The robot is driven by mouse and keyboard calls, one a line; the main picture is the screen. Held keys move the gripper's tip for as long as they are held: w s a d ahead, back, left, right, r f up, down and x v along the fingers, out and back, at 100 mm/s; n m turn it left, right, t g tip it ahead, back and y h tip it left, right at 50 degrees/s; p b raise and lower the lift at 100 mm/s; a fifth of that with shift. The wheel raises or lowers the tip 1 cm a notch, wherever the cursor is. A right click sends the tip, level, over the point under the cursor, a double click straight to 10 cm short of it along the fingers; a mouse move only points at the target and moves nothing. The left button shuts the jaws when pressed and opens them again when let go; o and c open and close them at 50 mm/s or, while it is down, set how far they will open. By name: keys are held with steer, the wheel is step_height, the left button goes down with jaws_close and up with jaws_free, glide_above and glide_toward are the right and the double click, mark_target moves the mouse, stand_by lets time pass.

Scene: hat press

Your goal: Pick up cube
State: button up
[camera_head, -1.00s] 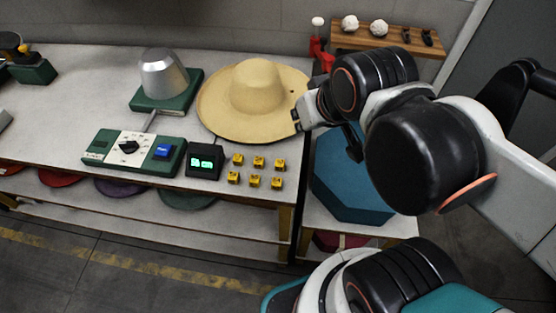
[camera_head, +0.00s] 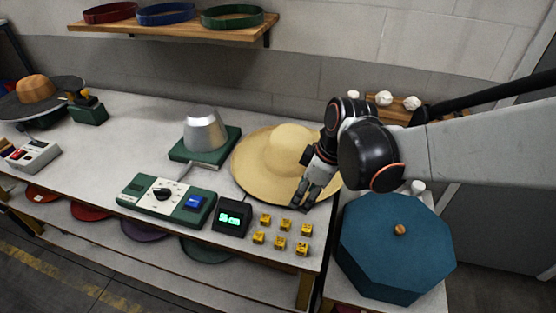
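Several small yellow cubes (camera_head: 282,225) with dark marks on them sit in two short rows on the pale table near its front right corner. The frames do not show which one the task means. My gripper (camera_head: 300,207) hangs over the right front brim of the straw hat (camera_head: 262,150), pointing down, just behind and above the right-hand cubes. Its fingers look parted, with nothing seen between them. It appears apart from the cubes.
A dark green display box (camera_head: 231,217) stands left of the cubes, beside a green control panel (camera_head: 165,199) with a dial and blue button. A metal hat form (camera_head: 205,130) stands behind. A blue octagonal box (camera_head: 395,245) stands right of the table.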

step_height(320, 180, down, 2)
steer(key=n, duration=0.1)
steer(key=b, duration=0.3)
glide_above(287, 222)
steer(key=s+d, duration=0.1)
steer(key=shift+g, duration=0.3)
step_height(287, 222, down, 8)
steer(key=shift+d+f, duration=0.15)
steer(key=shift+f, duration=0.05)
steer(key=b+x, duration=0.3)
steer(key=x, duration=0.2)
steer(key=shift+w, duration=0.15)
steer(key=c, duration=0.8)
